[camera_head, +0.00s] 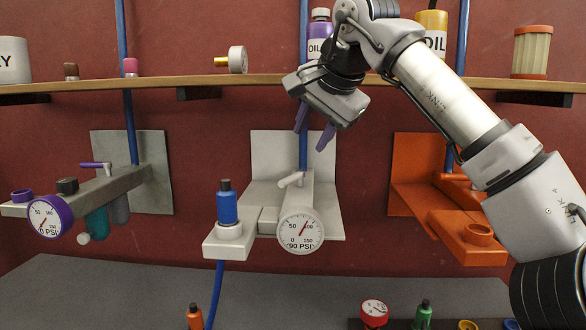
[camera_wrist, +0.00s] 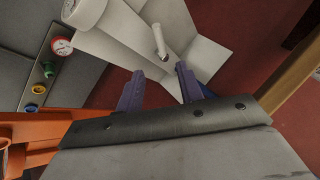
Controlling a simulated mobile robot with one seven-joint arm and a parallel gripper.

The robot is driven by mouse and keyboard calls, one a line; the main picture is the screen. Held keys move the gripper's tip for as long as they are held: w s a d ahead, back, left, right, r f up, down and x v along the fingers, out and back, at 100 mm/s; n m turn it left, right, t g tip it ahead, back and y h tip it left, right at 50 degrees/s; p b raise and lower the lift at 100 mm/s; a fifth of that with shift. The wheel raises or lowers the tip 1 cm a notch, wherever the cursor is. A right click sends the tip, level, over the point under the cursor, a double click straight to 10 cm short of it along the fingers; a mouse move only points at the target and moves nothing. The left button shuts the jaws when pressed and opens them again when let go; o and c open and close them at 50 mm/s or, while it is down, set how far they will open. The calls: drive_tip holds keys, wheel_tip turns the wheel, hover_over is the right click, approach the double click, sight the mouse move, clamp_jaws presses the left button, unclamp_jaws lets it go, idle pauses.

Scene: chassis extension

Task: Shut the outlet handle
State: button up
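A small white lever handle (camera_head: 291,180) sits on top of the middle white outlet block (camera_head: 298,203), behind a white gauge (camera_head: 301,231) reading "90 PSI". The handle slants across the block. My gripper (camera_head: 309,140) is above it, fingers pointing down, open and empty. In the wrist view, the handle (camera_wrist: 159,40) lies just beyond the gap between the purple fingertips (camera_wrist: 160,68), apart from them. A second lever, purple (camera_head: 95,165), is on the left grey block. Any lever on the orange block at right is largely hidden by my arm.
A wooden shelf (camera_head: 150,84) with bottles and jars runs behind my arm. A blue bottle (camera_head: 227,205) stands at the middle block's left. The orange block (camera_head: 468,237) is on the right. Blue hoses run down the wall. Small bottles stand at the front edge.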

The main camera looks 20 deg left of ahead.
sight(291, 177)
drive_tip(key=x, duration=1.2)
drive_tip(key=shift+a+f+p, duration=0.1)
drive_tip(key=shift+f+p, duration=0.05)
drive_tip(key=shift+p, duration=0.25)
clamp_jaws()
